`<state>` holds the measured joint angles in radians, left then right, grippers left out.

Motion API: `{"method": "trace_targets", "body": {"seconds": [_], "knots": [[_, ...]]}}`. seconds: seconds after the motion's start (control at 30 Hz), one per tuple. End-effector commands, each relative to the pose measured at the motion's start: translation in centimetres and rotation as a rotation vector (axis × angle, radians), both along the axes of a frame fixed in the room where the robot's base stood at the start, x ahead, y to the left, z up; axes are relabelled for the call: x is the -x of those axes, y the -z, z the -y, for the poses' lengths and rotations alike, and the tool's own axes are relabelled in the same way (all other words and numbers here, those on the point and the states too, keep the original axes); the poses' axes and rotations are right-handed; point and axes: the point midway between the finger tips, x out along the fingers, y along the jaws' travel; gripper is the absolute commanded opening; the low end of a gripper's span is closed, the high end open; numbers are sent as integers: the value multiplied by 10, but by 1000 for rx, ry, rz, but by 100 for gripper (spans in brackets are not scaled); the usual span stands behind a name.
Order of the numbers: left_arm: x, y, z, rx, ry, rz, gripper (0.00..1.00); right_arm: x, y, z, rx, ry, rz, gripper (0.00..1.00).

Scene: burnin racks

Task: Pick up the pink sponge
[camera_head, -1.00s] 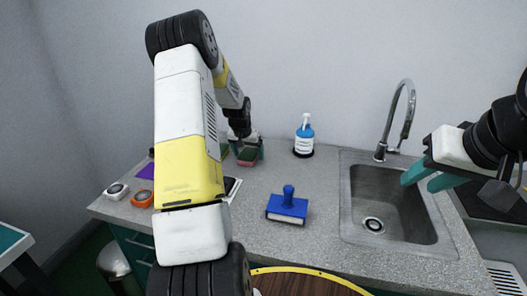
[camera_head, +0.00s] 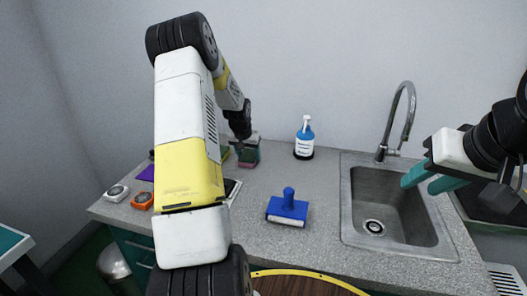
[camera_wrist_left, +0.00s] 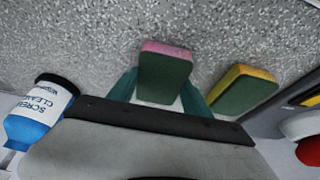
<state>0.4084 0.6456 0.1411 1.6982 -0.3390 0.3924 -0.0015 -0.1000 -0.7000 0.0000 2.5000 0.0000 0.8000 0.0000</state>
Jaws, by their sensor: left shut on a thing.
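The pink sponge (camera_wrist_left: 165,72), pink on one long edge with a dark green face, sits between the two teal fingers of my left gripper (camera_wrist_left: 160,88) in the left wrist view. The fingers are shut on its sides. In the head view my left gripper (camera_head: 247,151) is at the back of the grey counter, with the pink sponge (camera_head: 247,164) small and partly hidden below it. I cannot tell whether the sponge touches the counter. My right gripper (camera_head: 431,180) is open and empty above the sink.
A yellow and green sponge (camera_wrist_left: 245,88) lies beside the held one. A blue spray bottle (camera_head: 304,138) stands to its right in the head view. A blue-handled block (camera_head: 287,208) is on the counter nearer me. The sink (camera_head: 390,210) and tap (camera_head: 402,115) are further right.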

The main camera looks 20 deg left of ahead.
Motion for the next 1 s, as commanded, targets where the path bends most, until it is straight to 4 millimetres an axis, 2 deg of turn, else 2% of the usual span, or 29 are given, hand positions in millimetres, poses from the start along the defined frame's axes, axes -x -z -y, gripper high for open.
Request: {"method": "trace_targets", "body": {"seconds": [0.17, 0.33, 0.8, 1.0], "knots": [[-1, -16, 0, 0, 0, 3, 21, 0, 0, 0, 0, 0, 0, 36], [-1, -42, 0, -1, 0, 5, 21, 0, 0, 0, 0, 0, 0, 36], [84, -49, 80, -1, 5, 1, 21, 0, 0, 0, 0, 0, 0, 36], [107, -52, 101, 0, 3, 2, 21, 0, 0, 0, 0, 0, 0, 36]]}}
